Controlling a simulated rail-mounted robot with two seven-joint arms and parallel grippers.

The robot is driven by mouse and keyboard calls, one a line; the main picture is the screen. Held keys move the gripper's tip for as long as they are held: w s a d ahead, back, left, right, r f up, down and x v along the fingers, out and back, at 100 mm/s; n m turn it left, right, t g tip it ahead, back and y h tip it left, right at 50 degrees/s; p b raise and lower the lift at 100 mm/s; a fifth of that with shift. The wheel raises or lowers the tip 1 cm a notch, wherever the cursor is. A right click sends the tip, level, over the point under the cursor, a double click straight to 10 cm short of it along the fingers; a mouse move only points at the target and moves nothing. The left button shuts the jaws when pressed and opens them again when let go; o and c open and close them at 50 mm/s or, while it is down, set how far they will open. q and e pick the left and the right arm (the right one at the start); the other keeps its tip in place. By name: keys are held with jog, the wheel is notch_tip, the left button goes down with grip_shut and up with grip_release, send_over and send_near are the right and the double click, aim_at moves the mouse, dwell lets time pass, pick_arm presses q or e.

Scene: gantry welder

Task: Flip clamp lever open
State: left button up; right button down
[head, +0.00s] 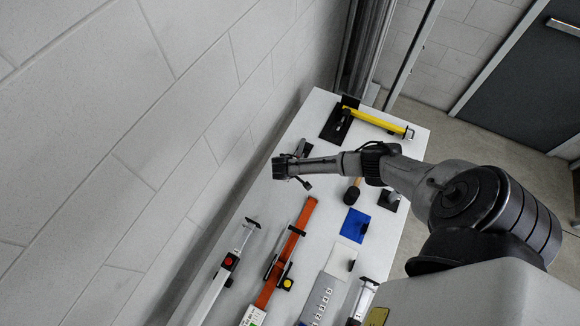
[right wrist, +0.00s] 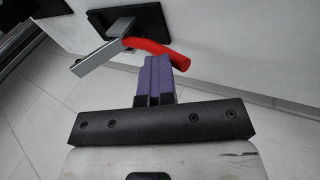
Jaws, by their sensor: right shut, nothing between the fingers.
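The clamp shows in the right wrist view, with a red lever (right wrist: 158,50), a grey metal bar (right wrist: 92,58) and a dark base plate (right wrist: 130,22). The lever runs across the picture just beyond my fingertips. My right gripper (right wrist: 158,62) is shut and empty, its purple fingers pressed together and overlapping the lever in the picture. I cannot tell whether they touch it. In the head view my right gripper (head: 279,168) is over the table's left edge. Part of the clamp (head: 303,147) shows behind my arm; its red lever is hidden there. My left gripper is not in view.
The white table (head: 318,110) also holds a yellow bar (head: 378,122), a black-headed mallet (head: 352,195), a blue plate (head: 355,225), an orange bar clamp (head: 287,252) and a silver tool (head: 222,275). A block wall (head: 150,130) runs close along the table's left side.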

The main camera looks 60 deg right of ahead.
jog(key=p+v, duration=0.4)
jog(key=v, duration=0.8)
jog(key=shift+s+d+r, duration=0.2)
jog(key=shift+s+r, duration=0.1)
jog(key=shift+r, duration=0.1)
dwell(0.4)
